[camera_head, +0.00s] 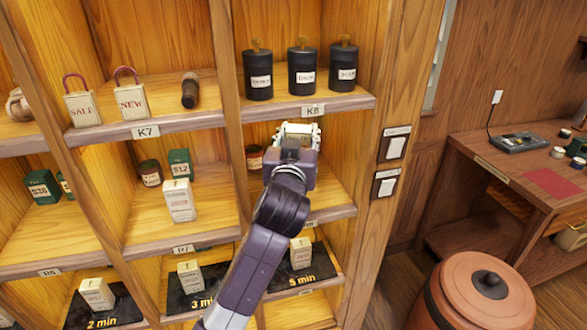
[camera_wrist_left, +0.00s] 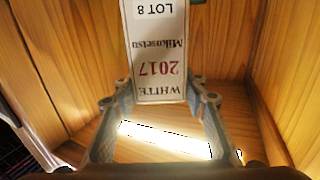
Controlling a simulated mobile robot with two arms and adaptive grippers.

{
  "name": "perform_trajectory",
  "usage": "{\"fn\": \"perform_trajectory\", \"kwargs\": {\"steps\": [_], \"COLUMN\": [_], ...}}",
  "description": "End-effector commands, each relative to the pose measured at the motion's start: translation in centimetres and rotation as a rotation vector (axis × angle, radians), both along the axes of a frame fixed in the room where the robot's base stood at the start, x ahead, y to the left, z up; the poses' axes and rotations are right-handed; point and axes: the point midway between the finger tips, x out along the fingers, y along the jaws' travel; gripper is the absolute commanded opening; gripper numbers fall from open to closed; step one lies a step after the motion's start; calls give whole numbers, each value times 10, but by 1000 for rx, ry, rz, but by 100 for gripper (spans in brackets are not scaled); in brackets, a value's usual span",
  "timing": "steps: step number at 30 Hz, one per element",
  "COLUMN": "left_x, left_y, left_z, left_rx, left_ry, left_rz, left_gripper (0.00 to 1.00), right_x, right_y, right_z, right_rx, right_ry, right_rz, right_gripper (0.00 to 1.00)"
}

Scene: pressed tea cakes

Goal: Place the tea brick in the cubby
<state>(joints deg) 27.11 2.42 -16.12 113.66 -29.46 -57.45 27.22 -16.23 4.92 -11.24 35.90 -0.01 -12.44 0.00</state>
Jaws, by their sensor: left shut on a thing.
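My left gripper (camera_head: 298,132) reaches into the cubby (camera_head: 328,196) below the K8 label, in the right column of the shelf. It is shut on the tea brick (camera_wrist_left: 158,50), a pale block with a printed label reading WHITE 2017 and LOT 8. The left wrist view shows the brick between the two fingers (camera_wrist_left: 160,100), with wooden walls around it. In the head view only a pale edge of the brick shows between the fingers; my arm hides the rest. I cannot tell whether the brick touches the cubby floor. My right gripper is not in view.
A round tin (camera_head: 254,158) stands at the left inside the same cubby. Black canisters (camera_head: 301,72) stand on the shelf above. A white box (camera_head: 178,200) and green box (camera_head: 180,163) occupy the cubby to the left. A wooden desk (camera_head: 530,165) stands at the right.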

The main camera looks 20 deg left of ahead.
Motion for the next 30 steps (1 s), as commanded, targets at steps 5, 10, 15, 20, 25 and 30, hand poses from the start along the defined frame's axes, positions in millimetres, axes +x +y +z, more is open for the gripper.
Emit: {"fn": "perform_trajectory", "kwargs": {"steps": [5,10,15,20,25,30], "left_x": [0,-1,-1,-1,-1,-1], "left_y": [0,0,0,0,0,0], "left_z": [-18,-49,-65,-89,-100,-100], "left_rx": [2,3,1,2,1,0], "left_ry": [5,4,0,4,-1,-2], "left_rz": [0,0,0,1,-1,-1], "left_gripper": [12,12,12,12,12,12], "right_x": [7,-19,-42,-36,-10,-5], "right_y": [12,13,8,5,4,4], "right_z": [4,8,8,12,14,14], "right_rx": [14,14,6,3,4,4], "right_ry": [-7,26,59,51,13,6], "right_rz": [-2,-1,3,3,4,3], "right_gripper": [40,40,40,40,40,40]}}
